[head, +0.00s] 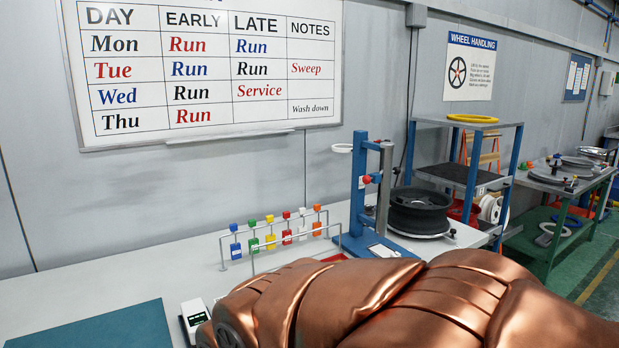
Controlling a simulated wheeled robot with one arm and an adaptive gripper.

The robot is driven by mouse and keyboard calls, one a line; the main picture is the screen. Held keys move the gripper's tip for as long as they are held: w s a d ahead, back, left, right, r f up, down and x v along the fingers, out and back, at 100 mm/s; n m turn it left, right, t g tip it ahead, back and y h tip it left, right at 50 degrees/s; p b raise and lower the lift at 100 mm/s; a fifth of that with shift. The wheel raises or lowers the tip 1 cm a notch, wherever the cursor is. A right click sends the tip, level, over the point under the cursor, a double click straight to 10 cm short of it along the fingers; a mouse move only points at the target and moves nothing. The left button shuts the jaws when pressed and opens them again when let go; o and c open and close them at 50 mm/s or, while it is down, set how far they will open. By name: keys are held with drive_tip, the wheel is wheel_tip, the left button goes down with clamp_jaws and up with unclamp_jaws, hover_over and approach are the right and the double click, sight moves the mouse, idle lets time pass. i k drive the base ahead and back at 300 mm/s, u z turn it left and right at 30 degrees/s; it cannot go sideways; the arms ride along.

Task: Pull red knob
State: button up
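A small red knob (366,180) shows on the side of a blue upright stand (357,205), about halfway up its post. The stand rises from the bench at the back, left of a dark wheel (419,208). My copper-coloured arm fills the lower right foreground, in front of the bench and below the knob. My gripper is not in view, so its distance from the knob cannot be seen.
A rack (273,244) of several coloured tags, one red (287,214), stands left of the stand. A small display box (195,314) and a teal mat (98,328) lie at the front left. The white bench (130,278) is clear behind the mat. A shelf unit (451,174) stands right.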

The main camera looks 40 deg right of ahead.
sight(366, 180)
drive_tip(key=z, duration=0.05)
drive_tip(key=i, duration=0.9)
drive_tip(key=z, duration=0.5)
